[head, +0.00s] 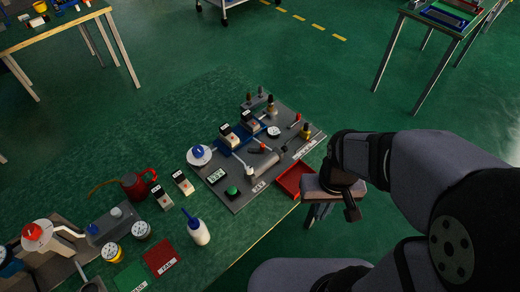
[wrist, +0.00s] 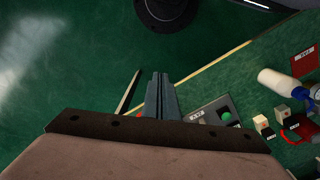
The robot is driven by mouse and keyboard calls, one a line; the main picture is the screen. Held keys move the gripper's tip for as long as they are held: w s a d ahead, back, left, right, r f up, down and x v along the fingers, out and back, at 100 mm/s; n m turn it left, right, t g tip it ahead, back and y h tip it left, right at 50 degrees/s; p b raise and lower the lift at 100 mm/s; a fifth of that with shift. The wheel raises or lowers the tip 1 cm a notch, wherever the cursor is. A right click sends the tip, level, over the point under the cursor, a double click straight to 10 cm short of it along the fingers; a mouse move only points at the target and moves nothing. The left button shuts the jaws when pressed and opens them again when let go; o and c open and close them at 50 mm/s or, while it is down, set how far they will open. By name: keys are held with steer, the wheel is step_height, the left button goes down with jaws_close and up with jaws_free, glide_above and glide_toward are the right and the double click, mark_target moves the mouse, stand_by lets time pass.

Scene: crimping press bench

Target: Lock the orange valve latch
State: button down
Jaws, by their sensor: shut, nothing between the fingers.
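My gripper (head: 352,210) is shut and empty, pointing down just off the bench's right edge, beside a red tray. Its closed fingers also show in the wrist view (wrist: 160,90). I cannot make out a clearly orange latch. The grey press board (head: 225,195) carries several small fixtures, among them a small red-tipped lever (head: 296,118), a brass-yellow fitting (head: 306,130) and a lever with a grey cylinder (head: 262,165). They are too small to tell which is the valve latch or how it stands. My gripper is apart from all of them.
The red tray (head: 280,182) lies at the board's right edge. The green bench top (head: 170,130) is clear behind the board.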

steer(key=a+f+n+g+b, duration=0.1)
steer(key=a+f+n+b, duration=0.1)
steer(key=a+f, duration=0.3)
steer(key=w+a+f+n, duration=0.1)
steer(key=w, duration=0.1)
steer(key=w+a+f+b, duration=0.1)
steer(key=w+a, duration=0.1)
steer(key=w, duration=0.1)
steer(key=w+a+f+n+t+b, duration=0.1)
steer(key=w+a, duration=0.1)
steer(key=w, duration=0.1)
steer(key=shift+w+a+f+n+h, duration=0.2)
steer(key=shift+n+h, duration=0.1)
steer(key=shift+h, duration=0.1)
steer(key=w+a+r+m+t, duration=0.1)
steer(key=w+a+r+t, duration=0.15)
steer(key=w, duration=0.55)
steer(key=m+t, duration=0.2)
steer(key=m, duration=0.2)
glide_toward(262, 150)
steer(key=s+v, duration=0.1)
steer(key=v, duration=0.3)
steer(key=shift+d+y, duration=0.4)
steer(key=shift+d, duration=0.15)
steer(key=shift+f, duration=0.1)
steer(key=shift+p+x, duration=0.7)
steer(key=shift+x, duration=4.2)
